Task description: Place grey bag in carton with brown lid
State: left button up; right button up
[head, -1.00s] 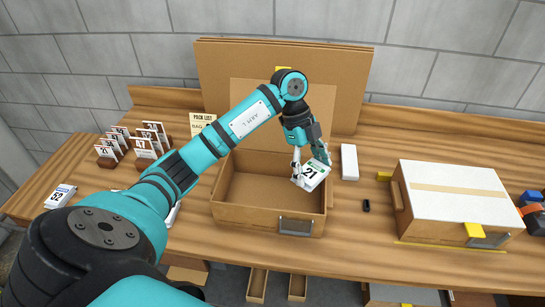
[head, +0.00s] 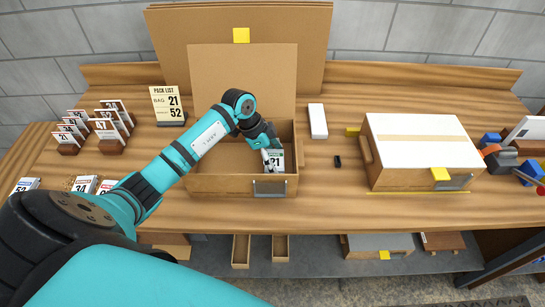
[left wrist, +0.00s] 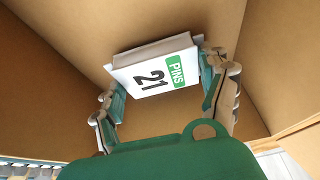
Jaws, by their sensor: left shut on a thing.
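The bag (head: 277,160), pale grey-white with a black 21 and a green PINS label in the left wrist view (left wrist: 150,78), is between the fingers of my left gripper (head: 269,157). The gripper is shut on it. In the left wrist view the fingers (left wrist: 160,88) clasp its two sides. The bag is inside the right part of the open carton (head: 225,184), whose brown lid (head: 240,75) stands up at the back. Whether the bag touches the carton floor is hard to tell. My right gripper is not in view.
A closed carton with a white top (head: 420,128) stands to the right. A white block (head: 318,121) and a small black item (head: 338,161) lie between the cartons. A pack list (head: 167,104) reading 21 and 52 and several card holders (head: 110,147) stand to the left.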

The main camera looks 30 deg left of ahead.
pick_arm(q)
jog(key=shift+f, duration=0.6)
jog(key=o, duration=1.2)
jog(key=shift+r, duration=0.1)
jog(key=b+v, duration=0.2)
jog(key=v, duration=1)
jog(key=shift+d, duration=0.1)
